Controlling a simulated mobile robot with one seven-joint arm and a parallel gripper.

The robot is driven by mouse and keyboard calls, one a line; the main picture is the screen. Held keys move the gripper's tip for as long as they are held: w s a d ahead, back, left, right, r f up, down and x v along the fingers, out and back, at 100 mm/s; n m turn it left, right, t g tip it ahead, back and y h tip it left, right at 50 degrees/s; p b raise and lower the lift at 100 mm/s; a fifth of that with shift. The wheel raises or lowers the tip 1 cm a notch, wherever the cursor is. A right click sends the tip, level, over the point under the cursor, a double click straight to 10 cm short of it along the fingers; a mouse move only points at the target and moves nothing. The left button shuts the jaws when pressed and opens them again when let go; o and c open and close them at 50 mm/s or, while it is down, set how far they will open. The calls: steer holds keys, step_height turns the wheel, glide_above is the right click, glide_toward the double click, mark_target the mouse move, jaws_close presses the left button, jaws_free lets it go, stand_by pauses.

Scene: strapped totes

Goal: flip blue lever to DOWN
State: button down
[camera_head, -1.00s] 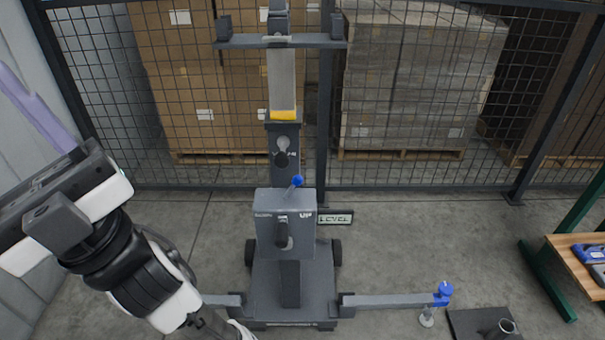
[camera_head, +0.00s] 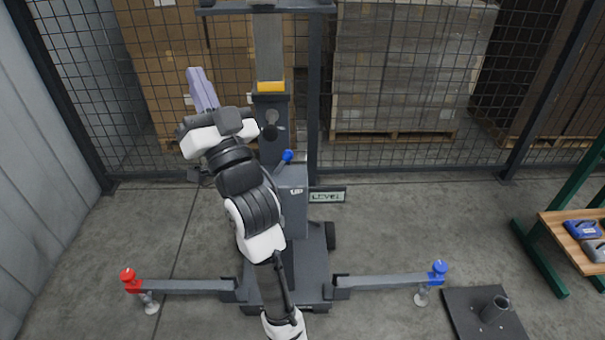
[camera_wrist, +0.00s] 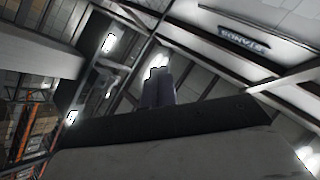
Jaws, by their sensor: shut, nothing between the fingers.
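The blue lever (camera_head: 287,156) has a round blue knob on a short stem. It rises up and to the right from the grey box (camera_head: 293,205) on the mast, near a label whose visible part reads like "UP". My gripper (camera_head: 195,73) is shut and empty, its lavender fingers pointing up, left of the mast and apart from the lever. My arm hides the left part of the box and the foot of the lever. In the wrist view the shut fingers (camera_wrist: 160,75) point at the ceiling; the lever is not in that view.
A dark knob (camera_head: 270,132) sits on the mast above the lever. A "LEVEL" sign (camera_head: 327,196) is right of the box. Outriggers end in a red knob (camera_head: 128,276) and a blue knob (camera_head: 438,268). A mesh fence stands behind; a bench (camera_head: 575,235) is at right.

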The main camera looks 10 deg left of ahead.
steer(key=w+d+f+m+g+h+b, duration=0.1)
steer(key=w+d+f+m+h, duration=0.25)
steer(key=w+d+f, duration=0.4)
steer(key=w+d+f+m+g+h+b, duration=0.1)
steer(key=w+d+f+m+h+b, duration=0.25)
steer(key=f, duration=0.75)
steer(key=m+g+y, duration=0.1)
steer(key=m+g, duration=0.1)
steer(key=m, duration=0.4)
glide_toward(283, 163)
steer(key=w+d+r, duration=0.2)
steer(key=d+r, duration=0.1)
steer(key=d, duration=0.1)
steer(key=s+d+f+m+y, duration=0.1)
steer(key=d+f+m, duration=0.3)
steer(key=d, duration=0.1)
steer(key=shift+s+d+f+g+y, duration=0.2)
steer(key=shift+s+d+g+y, duration=0.1)
steer(key=shift+s+d+g, duration=0.1)
steer(key=shift+w+a, duration=0.1)
steer(key=shift+s+a+r+p+x, duration=0.15)
steer(key=shift+s+a+p+x, duration=0.3)
steer(key=shift+x, duration=1.65)
steer(key=shift+s+a+r+p+x, duration=0.25)
steer(key=shift+p+x, duration=0.45)
steer(key=shift+x, duration=1.45)
steer(key=shift+s+a+r+p+x, duration=0.15)
steer(key=shift+s+p+x, duration=0.35)
steer(key=shift+x, duration=1.6)
